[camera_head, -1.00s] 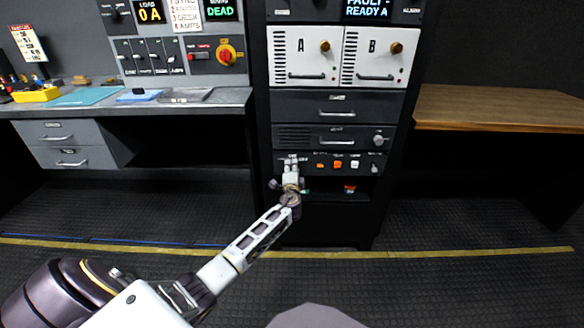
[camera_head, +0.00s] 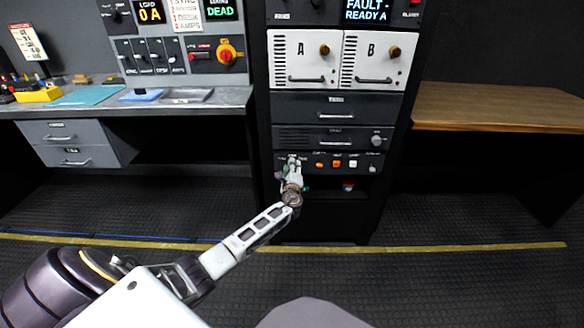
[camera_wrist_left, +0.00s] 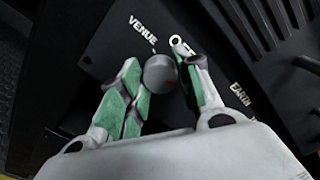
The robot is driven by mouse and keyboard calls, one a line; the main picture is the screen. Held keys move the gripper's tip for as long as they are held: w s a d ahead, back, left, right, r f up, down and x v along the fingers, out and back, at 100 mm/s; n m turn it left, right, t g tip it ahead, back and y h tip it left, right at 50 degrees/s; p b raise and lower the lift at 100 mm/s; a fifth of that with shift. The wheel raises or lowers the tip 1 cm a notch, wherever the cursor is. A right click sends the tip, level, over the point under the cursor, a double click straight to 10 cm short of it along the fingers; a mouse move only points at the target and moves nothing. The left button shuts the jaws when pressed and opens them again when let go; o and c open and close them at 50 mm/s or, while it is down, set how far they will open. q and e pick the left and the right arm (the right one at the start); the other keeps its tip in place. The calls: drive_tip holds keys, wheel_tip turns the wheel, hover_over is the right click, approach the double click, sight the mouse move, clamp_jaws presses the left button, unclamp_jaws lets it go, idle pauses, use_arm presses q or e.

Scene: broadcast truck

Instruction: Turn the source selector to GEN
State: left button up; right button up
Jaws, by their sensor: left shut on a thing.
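The source selector, a small round grey knob (camera_wrist_left: 160,74) with a red mark, sits on a black panel (camera_wrist_left: 108,45) in the left wrist view. The label VENUE is readable above it. A label beside it is partly covered by a finger, so only its first letter shows. I cannot read GEN anywhere. My left gripper (camera_wrist_left: 163,68) has its green-padded fingers on both sides of the knob, shut on it. In the head view the left gripper (camera_head: 292,163) is at the left end of the rack's button panel and hides the knob. My right gripper is not in view.
Orange and white buttons (camera_head: 336,164) and a small switch (camera_head: 373,168) lie right of the gripper. An open shelf with a small orange-and-white item (camera_head: 348,186) is below. A label EARTH (camera_wrist_left: 242,94) is near the right finger. A wooden desk (camera_head: 490,106) stands right.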

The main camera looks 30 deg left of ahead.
use_arm(q)
drive_tip(key=shift+f, duration=0.1)
drive_tip(key=o, duration=1)
drive_tip(key=shift+o, duration=0.2)
drive_tip(key=shift+s+d, duration=0.1)
drive_tip(key=shift+s, duration=0.1)
drive_tip(key=v, duration=1.1)
drive_tip(key=shift+s, duration=0.3)
drive_tip(key=shift+d, duration=0.1)
drive_tip(key=shift+n, duration=0.3)
